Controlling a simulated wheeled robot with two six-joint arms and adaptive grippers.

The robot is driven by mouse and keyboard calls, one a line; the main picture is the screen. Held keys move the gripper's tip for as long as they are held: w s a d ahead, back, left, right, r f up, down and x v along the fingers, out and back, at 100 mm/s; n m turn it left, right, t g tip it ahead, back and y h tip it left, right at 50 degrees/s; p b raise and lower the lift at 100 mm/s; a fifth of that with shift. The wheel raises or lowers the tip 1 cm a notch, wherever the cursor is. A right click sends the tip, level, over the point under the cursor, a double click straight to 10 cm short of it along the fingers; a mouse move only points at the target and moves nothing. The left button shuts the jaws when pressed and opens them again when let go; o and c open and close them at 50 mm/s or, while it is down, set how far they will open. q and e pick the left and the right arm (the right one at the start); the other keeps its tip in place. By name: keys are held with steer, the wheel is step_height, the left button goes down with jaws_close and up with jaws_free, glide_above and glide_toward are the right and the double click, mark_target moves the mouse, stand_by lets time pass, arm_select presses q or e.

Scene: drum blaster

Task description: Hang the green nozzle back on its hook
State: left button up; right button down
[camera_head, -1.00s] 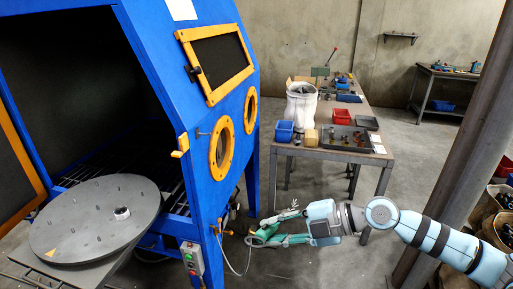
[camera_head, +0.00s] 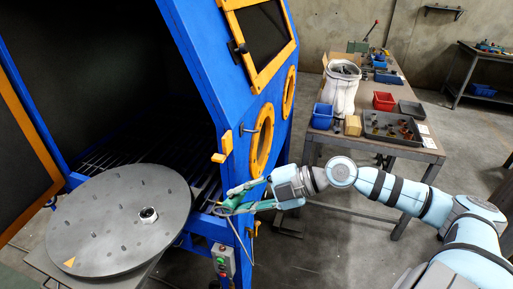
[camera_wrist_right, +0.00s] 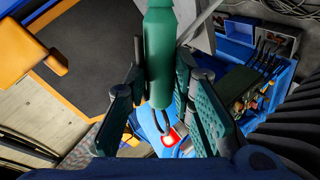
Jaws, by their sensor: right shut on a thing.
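The green nozzle (camera_wrist_right: 160,55) is between the two finger pads of my right gripper (camera_wrist_right: 162,100) in the right wrist view, and the gripper is shut on it. In the head view my right gripper (camera_head: 232,200) is in front of the blue cabinet's side, below the round orange-framed port. There the nozzle is hard to tell from the teal fingers. A small grey metal peg (camera_head: 250,131), which looks like the hook, sticks out of the cabinet above the gripper, apart from it. My left gripper is not in view.
The blue cabinet (camera_head: 205,75) stands open at the left, with an orange latch (camera_head: 222,148) near the peg. A round grey turntable (camera_head: 105,225) sits before it. A workbench (camera_head: 405,150) with bins stands behind my right arm. A thin hose (camera_head: 240,237) hangs below the gripper.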

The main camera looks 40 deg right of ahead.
steer(key=w+d+r+m+t+h+p, duration=0.25)
steer(key=d+m+t+h+p, duration=0.25)
steer(key=d+m+t+h, duration=1.35)
steer(key=w+a+f+m+g+y+b, duration=0.1)
steer(key=w+a+m+g+y, duration=0.3)
steer(key=w+a+g, duration=0.3)
steer(key=shift+w+a+f+m, duration=0.15)
steer(key=shift+f+m, duration=0.2)
steer(key=shift+y, duration=0.25)
steer(key=c, duration=1.4)
jaws_free()
steer(key=shift+o, duration=0.5)
